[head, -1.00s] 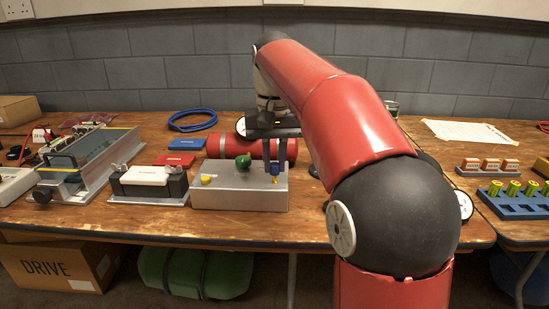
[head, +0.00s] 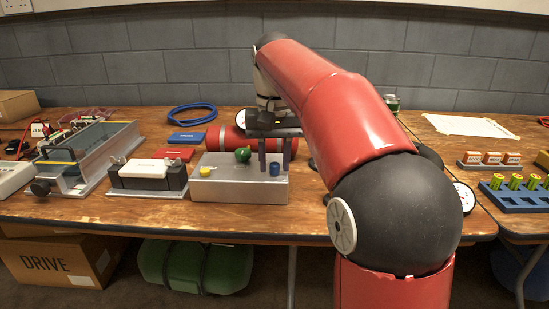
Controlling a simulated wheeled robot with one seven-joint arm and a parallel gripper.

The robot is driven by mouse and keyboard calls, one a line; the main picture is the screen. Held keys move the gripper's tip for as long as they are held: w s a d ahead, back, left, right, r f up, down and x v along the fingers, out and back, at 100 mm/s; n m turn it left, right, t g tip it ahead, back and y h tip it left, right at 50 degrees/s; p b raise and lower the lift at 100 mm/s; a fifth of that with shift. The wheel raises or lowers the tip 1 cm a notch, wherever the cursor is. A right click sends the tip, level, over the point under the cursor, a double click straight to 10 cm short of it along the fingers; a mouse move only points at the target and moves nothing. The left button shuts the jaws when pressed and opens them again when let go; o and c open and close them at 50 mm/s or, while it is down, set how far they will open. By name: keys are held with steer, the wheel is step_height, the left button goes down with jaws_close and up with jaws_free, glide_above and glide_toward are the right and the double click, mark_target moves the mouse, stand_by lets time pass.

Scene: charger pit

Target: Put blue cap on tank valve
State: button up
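The blue cap (head: 274,169) sits upright at the right side of the top of a grey metal box (head: 238,189). Whatever is beneath the cap is hidden by it. A yellow cap (head: 205,171) is on the left of the same box, and a green knob (head: 243,154) stands towards its middle. A red tank (head: 225,138) with a grey band lies behind the box. My gripper (head: 275,170) points down over the box's right side.
A black and white block (head: 148,175) stands just left of the box. Blue and red flat packs (head: 187,138) and a coiled blue cable (head: 192,112) lie behind. A blue battery tray (head: 515,199) is at far right. My arm covers the bench right of the box.

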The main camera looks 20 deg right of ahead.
mark_target(274, 163)
steer(key=shift+o, duration=0.8)
step_height(274, 163, up, 8)
steer(key=shift+f+p, duration=0.1)
steer(key=shift+p, duration=1.15)
steer(key=s+f+n+t, duration=0.2)
steer(key=s+f+t, duration=0.3)
steer(key=s+f, duration=1.4)
steer(key=s, duration=0.3)
steer(key=shift+s+f+t, duration=0.15)
steer(key=shift+t, duration=0.15)
